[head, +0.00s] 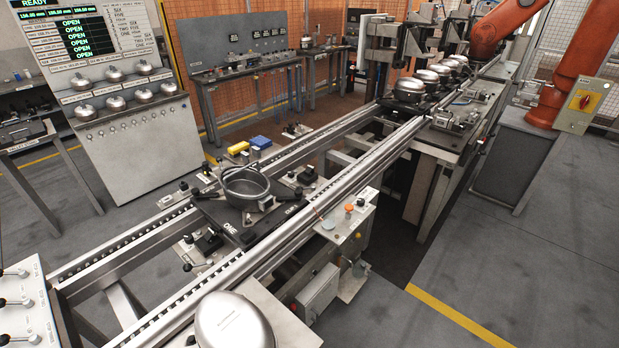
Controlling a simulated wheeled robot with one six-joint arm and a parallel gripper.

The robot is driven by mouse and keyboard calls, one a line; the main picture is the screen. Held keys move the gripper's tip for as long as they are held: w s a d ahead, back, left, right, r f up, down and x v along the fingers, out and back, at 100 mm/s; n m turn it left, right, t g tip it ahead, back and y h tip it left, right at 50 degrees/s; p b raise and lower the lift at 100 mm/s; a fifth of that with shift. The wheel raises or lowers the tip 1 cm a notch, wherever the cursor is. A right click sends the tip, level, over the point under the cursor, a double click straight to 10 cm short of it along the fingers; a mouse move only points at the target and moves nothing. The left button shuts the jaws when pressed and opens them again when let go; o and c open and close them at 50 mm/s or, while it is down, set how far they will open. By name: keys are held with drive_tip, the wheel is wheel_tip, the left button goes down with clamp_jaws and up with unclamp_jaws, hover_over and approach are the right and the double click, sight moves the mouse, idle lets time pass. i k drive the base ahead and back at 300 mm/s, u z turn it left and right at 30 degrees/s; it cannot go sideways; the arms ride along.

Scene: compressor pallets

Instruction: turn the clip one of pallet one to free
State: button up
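A dark pallet (222,217) sits on the conveyor rails left of centre, with a label on its near edge that seems to read ONE. An open dark grey compressor shell (246,188) stands upright on it. Small black clip-like parts show around the pallet, one at its near left (208,241) and one at its right (294,195). I cannot tell which is clip one or whether any is turned to free. My gripper is not in view.
A closed silver shell (232,322) stands at the near edge. A button box (341,219) is fixed beside the right rail. Several silver shells (409,88) stand at the far end, near an orange robot arm (577,75).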

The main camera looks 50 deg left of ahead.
sight(298, 192)
drive_tip(key=u, duration=0.6)
drive_tip(key=i, duration=1.2)
drive_tip(key=u, duration=1.9)
drive_tip(key=i, duration=0.85)
drive_tip(key=u, duration=0.5)
